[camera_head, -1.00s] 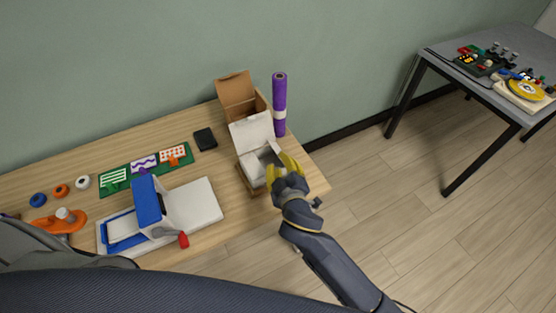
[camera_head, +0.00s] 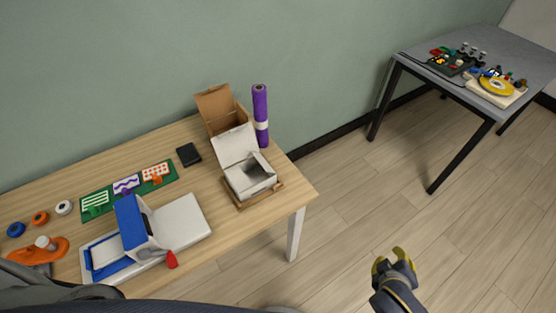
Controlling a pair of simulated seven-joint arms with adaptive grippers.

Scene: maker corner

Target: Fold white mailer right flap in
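The white mailer (camera_head: 247,180) sits on a wooden tray (camera_head: 262,197) near the table's right end. Its lid (camera_head: 235,146) stands raised at the back. A panel on its right side (camera_head: 264,162) leans over the opening, and part of the inside shows; I cannot tell if it is fully folded in. My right gripper (camera_head: 389,259), with yellow fingertips, is open and empty over the floor, right of the table and well apart from the mailer. My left gripper is not in view; only a grey part of my arm shows at the lower left.
A brown open box (camera_head: 222,120) and an upright purple roll (camera_head: 260,114) stand behind the mailer. A black block (camera_head: 188,154), green mat (camera_head: 98,203) and blue-and-white device (camera_head: 133,229) are to the left. A grey table (camera_head: 437,81) stands at the right. Floor between is clear.

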